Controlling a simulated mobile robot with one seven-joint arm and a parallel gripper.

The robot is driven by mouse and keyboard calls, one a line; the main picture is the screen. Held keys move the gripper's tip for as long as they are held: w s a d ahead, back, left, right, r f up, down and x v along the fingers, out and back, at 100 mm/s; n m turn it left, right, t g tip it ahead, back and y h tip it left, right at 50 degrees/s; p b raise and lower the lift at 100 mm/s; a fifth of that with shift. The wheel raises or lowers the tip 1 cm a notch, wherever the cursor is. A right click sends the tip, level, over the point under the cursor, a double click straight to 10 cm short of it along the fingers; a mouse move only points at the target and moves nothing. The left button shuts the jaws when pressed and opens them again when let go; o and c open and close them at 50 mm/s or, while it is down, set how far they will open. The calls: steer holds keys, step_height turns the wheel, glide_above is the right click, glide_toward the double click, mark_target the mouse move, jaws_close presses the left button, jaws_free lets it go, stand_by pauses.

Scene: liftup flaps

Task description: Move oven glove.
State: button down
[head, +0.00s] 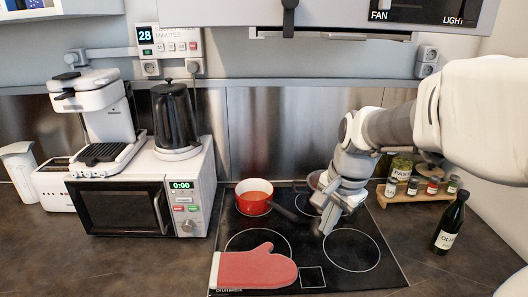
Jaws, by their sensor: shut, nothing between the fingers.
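A red oven glove (254,268) lies flat at the front left of the black cooktop (312,279), its thumb part pointing up and its cuff at the left. It covers part of the front left burner ring. My gripper (324,229) points down over the cooktop, to the right of and behind the glove. It is shut and empty, apart from the glove. Its height above the glass is hard to tell.
A red pot (254,198) with a dark handle stands at the back left of the cooktop. A dark bottle (450,224) and a spice rack (415,194) stand at right. A microwave (142,200) stands at left. Bare counter lies in front of it.

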mark_target(302, 272)
steer(key=w+f+m+b, duration=0.1)
steer(key=w+f+m, duration=0.1)
steer(key=f, duration=0.6)
steer(key=w+d+f+m+g+b, duration=0.1)
steer(key=w+f+m, duration=0.2)
steer(key=f, duration=0.5)
steer(key=w+d+f+m+g+b, duration=0.1)
steer(key=w+f, duration=0.3)
steer(key=f, duration=0.4)
steer(key=shift+w+d+f+m+h, duration=0.2)
steer(key=shift+m+h, duration=0.2)
steer(key=shift+m, duration=0.4)
steer(key=a, duration=0.3)
steer(key=shift+a+f, duration=0.1)
steer(key=shift+a, duration=0.4)
steer(key=a+p, duration=0.2)
steer(key=a, duration=1.3)
steer(key=a+p, duration=0.3)
steer(key=a, duration=1.3)
steer(key=shift+w+a, duration=0.2)
steer(key=shift+a, duration=0.05)
steer(key=shift+d, duration=0.1)
